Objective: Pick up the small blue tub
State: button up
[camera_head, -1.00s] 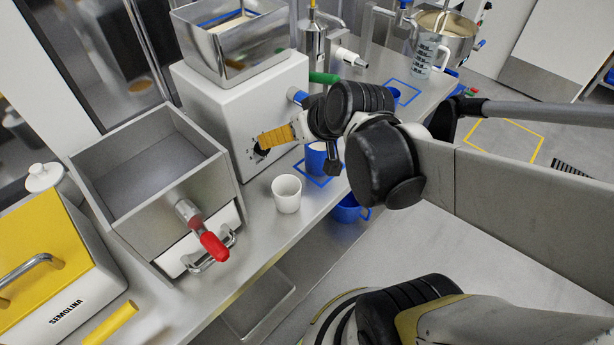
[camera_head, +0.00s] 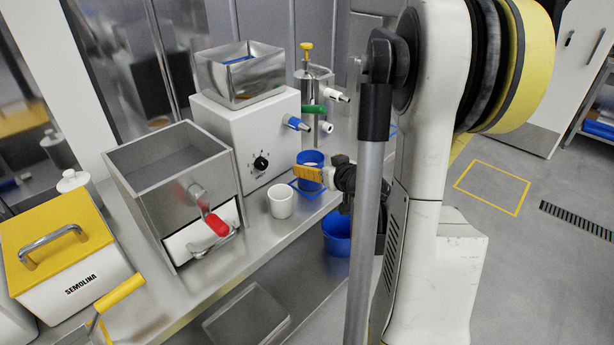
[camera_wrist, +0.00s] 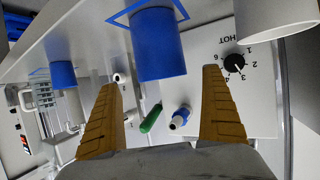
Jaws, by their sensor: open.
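A small blue tub (camera_head: 309,157) stands on the bench inside a blue outlined square, partly hidden by my gripper in the head view. It also shows in the wrist view (camera_wrist: 158,45), upside down, at top centre. My gripper (camera_head: 303,173) has yellow-orange fingers and is open and empty. In the wrist view its fingertips (camera_wrist: 160,80) are spread to either side of the tub's line. Their exact distance from the tub cannot be told.
A white cup (camera_head: 281,198) stands close by on the bench; it also shows in the wrist view (camera_wrist: 275,18). A white machine (camera_head: 250,135) with a dial is behind. A larger blue bucket (camera_head: 337,228) is lower, by the bench edge. Another blue vessel (camera_wrist: 62,74) shows at left.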

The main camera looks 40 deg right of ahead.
aim_at(306, 159)
jog(key=b+x, duration=0.2)
jog(key=x, duration=0.4)
jog(key=shift+a, duration=0.15)
jog(key=shift+s, duration=0.15)
jog(key=c, duration=1.5)
